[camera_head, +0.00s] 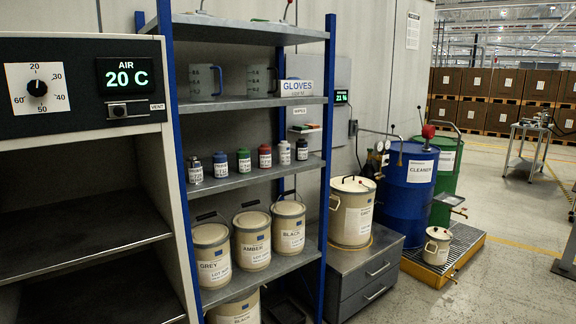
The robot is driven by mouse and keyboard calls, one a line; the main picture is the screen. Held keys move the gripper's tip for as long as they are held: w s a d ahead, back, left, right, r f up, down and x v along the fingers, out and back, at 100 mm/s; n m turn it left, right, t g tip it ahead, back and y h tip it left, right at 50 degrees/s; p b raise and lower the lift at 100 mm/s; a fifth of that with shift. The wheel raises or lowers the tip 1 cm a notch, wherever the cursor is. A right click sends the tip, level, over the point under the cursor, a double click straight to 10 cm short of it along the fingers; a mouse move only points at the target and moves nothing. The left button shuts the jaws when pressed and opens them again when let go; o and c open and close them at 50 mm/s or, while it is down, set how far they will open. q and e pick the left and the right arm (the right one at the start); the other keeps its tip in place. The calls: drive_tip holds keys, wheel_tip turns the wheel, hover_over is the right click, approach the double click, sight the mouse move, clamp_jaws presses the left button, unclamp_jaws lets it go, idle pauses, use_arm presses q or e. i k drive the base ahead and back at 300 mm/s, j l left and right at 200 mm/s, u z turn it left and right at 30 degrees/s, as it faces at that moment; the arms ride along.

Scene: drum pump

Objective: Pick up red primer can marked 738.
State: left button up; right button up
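A small can with a red body and a dark cap (265,157) stands upright on the middle shelf (250,177) of a blue-posted rack. It carries a white label whose number is too small to read. A green can (243,161) stands to its left and a white-labelled can with a dark cap (284,153) to its right. Neither of my grippers shows in this view.
Beige pails labelled GREY (213,268), AMBER (252,247) and BLACK (289,236) stand on the shelf below. A cabinet with a dial (37,88) is at the left. A blue drum (407,200) stands at the right. Open floor lies at the lower right.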

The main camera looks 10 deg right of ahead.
sight(265, 156)
drive_tip(key=i+l+z, duration=0.3)
drive_tip(key=i, duration=0.2)
drive_tip(key=i+l+z, duration=0.3)
drive_tip(key=i, duration=0.25)
drive_tip(key=i+z, duration=0.3)
drive_tip(key=i, duration=0.25)
drive_tip(key=i+u, duration=0.4)
drive_tip(key=i+l+u, duration=0.2)
drive_tip(key=u, duration=0.15)
drive_tip(key=i+l+u, duration=0.25)
drive_tip(key=i+u, duration=0.15)
drive_tip(key=i+l+u, duration=0.35)
drive_tip(key=k+j, duration=0.05)
drive_tip(key=k, duration=0.05)
